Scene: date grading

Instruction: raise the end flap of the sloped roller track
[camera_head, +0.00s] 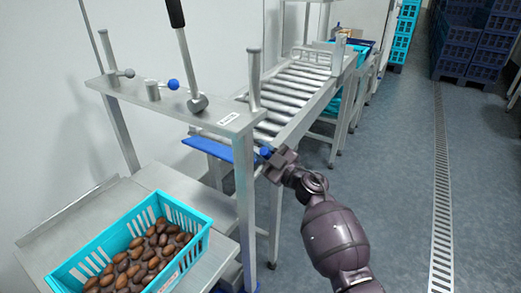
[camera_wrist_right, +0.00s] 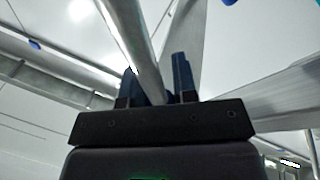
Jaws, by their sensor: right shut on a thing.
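The sloped roller track (camera_head: 298,88) runs from the back down to the steel stand in the head view. Its blue end flap (camera_head: 208,147) is at the near, lower end, partly hidden behind a stand post. The exact grip is hard to see. In the right wrist view, my right gripper (camera_wrist_right: 160,85) shows two dark blue fingers, with a grey metal bar (camera_wrist_right: 135,45) running between or just past them. My left gripper is out of view.
A turquoise crate (camera_head: 195,232) of brown dates stands on the steel table at lower left. A steel stand (camera_head: 220,118) with levers and upright posts is close to my right gripper. Blue crates (camera_head: 478,45) are stacked at the back right. The floor (camera_head: 395,180) on the right is clear.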

